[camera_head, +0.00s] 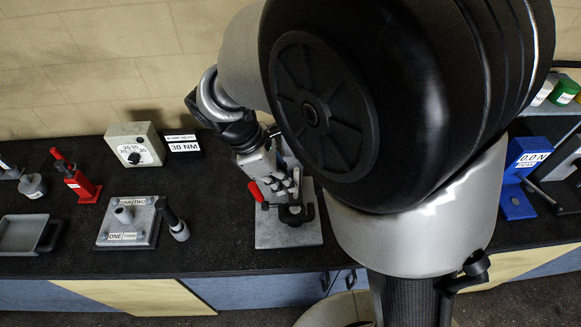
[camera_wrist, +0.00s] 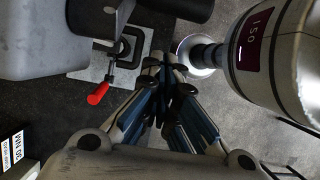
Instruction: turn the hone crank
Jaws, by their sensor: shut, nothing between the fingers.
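The hone crank appears to be the red handle (camera_wrist: 98,94) on a dark arm in the wrist view; it also shows at the left of my gripper in the head view (camera_head: 258,194). It belongs to a fixture with a black C-shaped frame (camera_wrist: 127,48) on a light grey plate (camera_wrist: 86,72). The plate shows in the head view too (camera_head: 289,236). My gripper (camera_wrist: 172,75) is shut and empty, to the right of the red handle and apart from it in the wrist view. My arm hides part of the fixture in the head view.
A white cylinder marked ISO (camera_wrist: 275,60) is close on the right in the wrist view. A blue gauge (camera_head: 517,190) stands right.

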